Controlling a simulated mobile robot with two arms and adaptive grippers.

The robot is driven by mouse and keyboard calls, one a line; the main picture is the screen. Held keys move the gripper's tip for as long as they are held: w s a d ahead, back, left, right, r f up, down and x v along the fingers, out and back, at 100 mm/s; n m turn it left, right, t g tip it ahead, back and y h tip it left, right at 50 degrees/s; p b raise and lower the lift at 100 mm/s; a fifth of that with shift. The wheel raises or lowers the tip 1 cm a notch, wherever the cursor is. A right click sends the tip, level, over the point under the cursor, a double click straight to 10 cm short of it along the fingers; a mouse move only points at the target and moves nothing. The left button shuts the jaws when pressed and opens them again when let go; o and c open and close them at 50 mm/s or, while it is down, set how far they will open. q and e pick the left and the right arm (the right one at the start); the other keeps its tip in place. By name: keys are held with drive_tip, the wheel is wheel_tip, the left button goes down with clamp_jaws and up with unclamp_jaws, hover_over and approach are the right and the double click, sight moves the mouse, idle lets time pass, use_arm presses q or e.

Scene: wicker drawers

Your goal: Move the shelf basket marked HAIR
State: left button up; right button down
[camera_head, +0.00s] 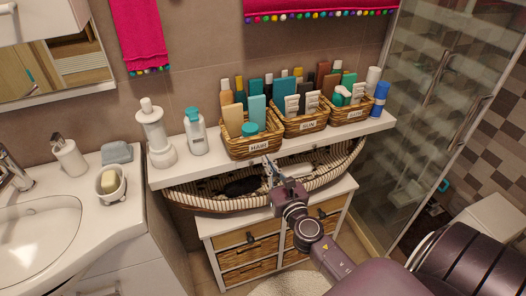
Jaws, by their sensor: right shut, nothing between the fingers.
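The wicker basket marked HAIR (236,153) stands at the left of a row of baskets on the white shelf. Its label faces forward, and it holds several bottles and boxes in tan and teal. My right gripper (269,165) is just in front of and below the basket's right front corner in the picture, over the shelf's front edge. It is shut and appears empty; whether it touches the basket or shelf cannot be told. My left gripper is not in view.
Two similar filled baskets (302,127) (344,114) stand close on the right. A white bottle (195,133) and a white pillar-shaped holder (156,138) stand to the left. Below is a long striped-lined basket (195,200) over wicker drawers (248,272). A glass shower door (440,90) is at right.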

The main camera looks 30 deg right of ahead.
sight(260, 149)
drive_tip(key=shift+x, duration=2.15)
drive_tip(key=x, duration=0.5)
drive_tip(key=shift+s+f, duration=0.1)
